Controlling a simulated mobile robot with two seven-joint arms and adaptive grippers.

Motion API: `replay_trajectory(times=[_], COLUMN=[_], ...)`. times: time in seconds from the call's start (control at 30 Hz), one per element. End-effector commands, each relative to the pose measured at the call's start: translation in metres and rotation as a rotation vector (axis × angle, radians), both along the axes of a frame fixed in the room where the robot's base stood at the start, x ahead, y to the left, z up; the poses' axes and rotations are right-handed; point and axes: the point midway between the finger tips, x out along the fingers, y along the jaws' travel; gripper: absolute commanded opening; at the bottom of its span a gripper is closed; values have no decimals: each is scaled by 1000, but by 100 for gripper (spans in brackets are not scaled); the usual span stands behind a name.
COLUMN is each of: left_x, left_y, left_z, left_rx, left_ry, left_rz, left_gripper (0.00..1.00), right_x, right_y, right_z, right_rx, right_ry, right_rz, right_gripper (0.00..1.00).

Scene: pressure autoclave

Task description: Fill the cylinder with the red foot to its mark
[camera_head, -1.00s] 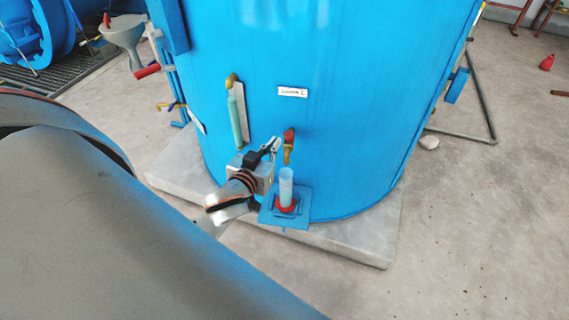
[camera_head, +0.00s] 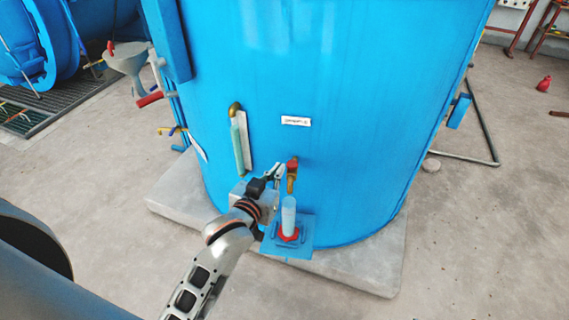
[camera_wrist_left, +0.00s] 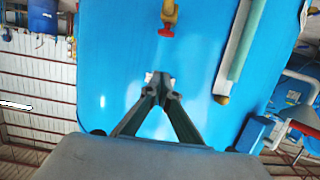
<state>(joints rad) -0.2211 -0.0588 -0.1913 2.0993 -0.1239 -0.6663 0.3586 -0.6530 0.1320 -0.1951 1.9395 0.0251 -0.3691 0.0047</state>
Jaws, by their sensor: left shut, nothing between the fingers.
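The cylinder with the red foot (camera_head: 289,217) stands upright on a small blue shelf (camera_head: 275,243) at the front of the blue tank. Its mark and any liquid level are too small to tell. A tap with a red handle (camera_head: 292,165) and brass spout is on the tank just above the cylinder. My left gripper (camera_head: 279,172) is shut and empty, beside the tap on its left. In the left wrist view its fingertips (camera_wrist_left: 162,77) meet in front of the blue wall, and the red and brass tap (camera_wrist_left: 167,20) shows beyond them. My right gripper is out of view.
The blue tank (camera_head: 350,120) stands on a concrete plinth (camera_head: 350,268). A sight glass (camera_head: 240,143) and a white label (camera_head: 296,121) are on its wall. A funnel-shaped vessel (camera_head: 127,60) is at the left. The floor at right is mostly clear.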

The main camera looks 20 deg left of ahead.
Motion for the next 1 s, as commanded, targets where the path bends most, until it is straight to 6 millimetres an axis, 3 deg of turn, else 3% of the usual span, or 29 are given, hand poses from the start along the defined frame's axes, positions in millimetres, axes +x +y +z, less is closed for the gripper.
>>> replay_trajectory(times=[0.27, 0.77, 1.0], left_x=[10, 100, 97], left_y=[0, -3, -3], left_z=[-3, -24, -58], left_rx=[1, 1, -1], left_ry=[0, -1, 2], left_rz=[1, 1, 1], left_gripper=[0, 0, 0], right_x=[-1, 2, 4], right_y=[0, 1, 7], right_z=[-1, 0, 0], right_rx=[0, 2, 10], right_ry=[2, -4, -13], right_rz=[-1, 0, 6], right_gripper=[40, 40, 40])
